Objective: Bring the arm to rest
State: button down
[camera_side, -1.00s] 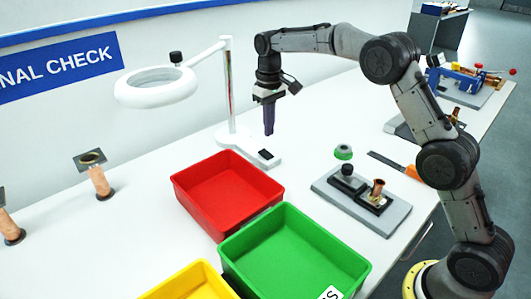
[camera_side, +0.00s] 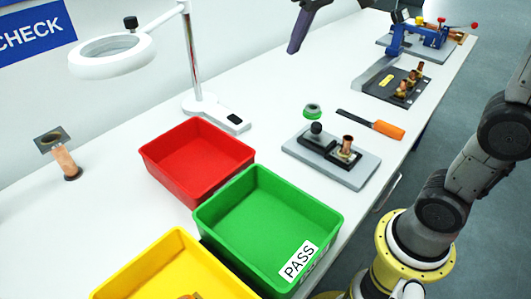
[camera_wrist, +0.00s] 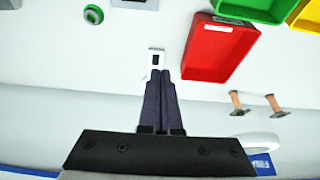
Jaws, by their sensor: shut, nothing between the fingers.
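My gripper (camera_side: 295,46) is at the top of the side view, with its dark fingers together and pointing down. It is raised over the white table, and its upper part is cut off by the frame edge. In the wrist view my gripper (camera_wrist: 161,74) shows two dark fingers side by side, touching, with nothing between them. The table surface lies some way beyond the tips.
Red (camera_side: 197,184), green (camera_side: 292,200) and yellow (camera_side: 150,280) bins stand at the front. A magnifier lamp (camera_side: 72,62) stands at left. A grey fixture (camera_side: 345,172), a green ring (camera_side: 312,110) and an orange-handled tool (camera_side: 385,130) lie at right.

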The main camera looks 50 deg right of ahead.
jog(key=s+f+t, duration=0.1)
jog(key=s+f, duration=0.3)
jog(key=s, duration=0.9)
jog(key=s+f, duration=0.6)
jog(key=f, duration=0.2)
jog(key=shift+s+f+t, duration=0.2)
jog(key=shift+t, duration=0.1)
jog(key=shift+a, duration=0.1)
